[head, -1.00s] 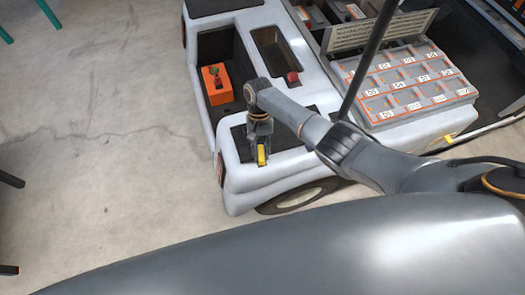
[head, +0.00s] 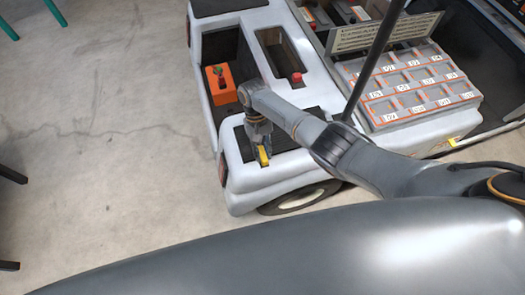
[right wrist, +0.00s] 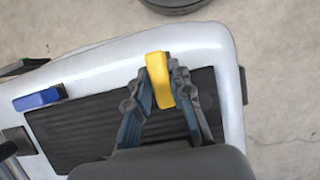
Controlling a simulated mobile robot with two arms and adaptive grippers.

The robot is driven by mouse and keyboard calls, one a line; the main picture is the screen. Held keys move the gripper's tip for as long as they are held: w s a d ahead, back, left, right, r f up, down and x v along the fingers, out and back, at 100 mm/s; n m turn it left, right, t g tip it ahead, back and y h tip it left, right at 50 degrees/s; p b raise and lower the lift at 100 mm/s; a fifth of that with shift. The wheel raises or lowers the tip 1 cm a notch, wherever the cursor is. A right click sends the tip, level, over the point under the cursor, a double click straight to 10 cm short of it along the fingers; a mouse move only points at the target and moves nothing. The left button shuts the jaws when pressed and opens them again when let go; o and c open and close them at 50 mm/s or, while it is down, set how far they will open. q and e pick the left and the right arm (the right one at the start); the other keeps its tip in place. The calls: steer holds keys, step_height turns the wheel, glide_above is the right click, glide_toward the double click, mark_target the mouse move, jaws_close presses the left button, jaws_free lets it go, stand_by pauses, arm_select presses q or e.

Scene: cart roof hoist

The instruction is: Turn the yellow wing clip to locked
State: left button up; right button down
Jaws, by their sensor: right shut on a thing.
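The yellow wing clip (right wrist: 159,80) stands at the edge of the dark ribbed pad on the white cart in the right wrist view. It also shows as a small yellow piece in the head view (head: 263,156). My right gripper (right wrist: 160,83) is shut on the yellow wing clip, with one finger on each side of it. In the head view my right gripper (head: 262,150) reaches down onto the cart's near corner. The clip's base and any lock marking are hidden. My left gripper is not in view.
A blue piece (right wrist: 38,99) lies beside the dark pad (right wrist: 95,118). On the cart are an orange box (head: 221,84) with a green-and-red top, a red button (head: 296,78) and a tray of numbered compartments (head: 411,84). A dark pole (head: 374,58) rises near my right arm. Open floor lies left.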

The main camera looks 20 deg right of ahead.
steer(key=c, duration=1.2)
jaws_free()
steer(key=v, duration=1.2)
steer(key=shift+s, duration=0.1)
